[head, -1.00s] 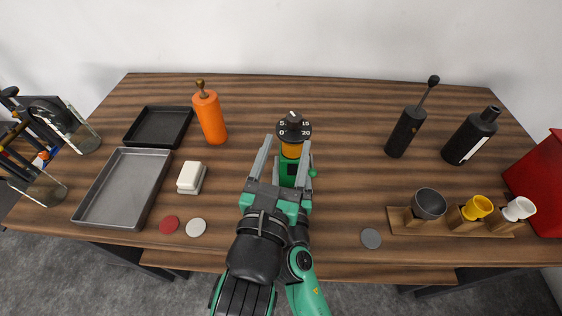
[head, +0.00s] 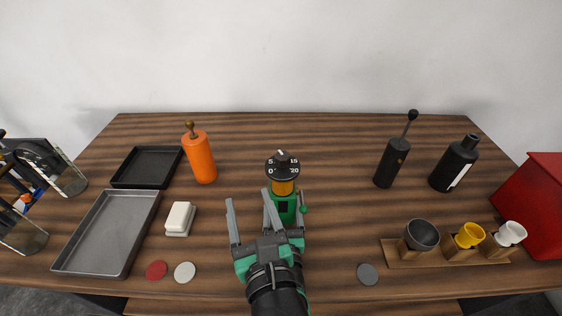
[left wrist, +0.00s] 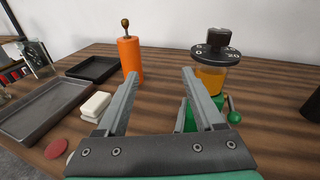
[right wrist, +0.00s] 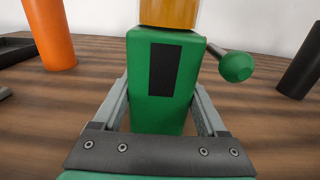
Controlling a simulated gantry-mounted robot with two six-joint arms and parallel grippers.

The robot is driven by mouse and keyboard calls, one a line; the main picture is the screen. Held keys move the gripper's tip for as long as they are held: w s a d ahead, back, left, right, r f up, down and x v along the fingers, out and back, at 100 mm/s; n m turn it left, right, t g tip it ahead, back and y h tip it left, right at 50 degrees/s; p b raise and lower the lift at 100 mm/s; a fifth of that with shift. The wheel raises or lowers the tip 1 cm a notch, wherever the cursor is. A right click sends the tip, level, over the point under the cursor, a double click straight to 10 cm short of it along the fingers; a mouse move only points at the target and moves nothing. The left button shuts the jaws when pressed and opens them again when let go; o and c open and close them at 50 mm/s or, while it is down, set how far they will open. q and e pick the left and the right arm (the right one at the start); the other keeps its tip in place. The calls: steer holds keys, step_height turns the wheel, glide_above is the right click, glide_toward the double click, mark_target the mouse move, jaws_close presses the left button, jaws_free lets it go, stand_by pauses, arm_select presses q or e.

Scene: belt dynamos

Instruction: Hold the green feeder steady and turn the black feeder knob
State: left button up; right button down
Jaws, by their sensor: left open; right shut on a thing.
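The green feeder (head: 284,207) stands upright mid-table, with a yellow-orange section and a black numbered dial topped by the black feeder knob (head: 282,157). It also shows at the right of the left wrist view, with the knob (left wrist: 215,42) on top. A green-tipped side lever (right wrist: 236,66) sticks out from its body. My right gripper (right wrist: 160,95) is shut on the green body (right wrist: 160,85), one finger on each side; in the head view it is mostly hidden behind the left one. My left gripper (head: 248,198) is open and empty, left and in front of the feeder, below knob height.
An orange bottle (head: 199,157), black tray (head: 148,167), grey tray (head: 108,233) and white block (head: 179,218) are on the left. Dark bottles (head: 391,163) and a cup rack (head: 405,258) are on the right. The table beside the feeder is clear on its right.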

arm_select(q)
steer(key=m+t, duration=0.1)
glide_toward(285, 163)
steer(key=x, duration=1.1)
steer(key=shift+w, duration=0.25)
steer(key=shift+a, duration=0.1)
jaws_close()
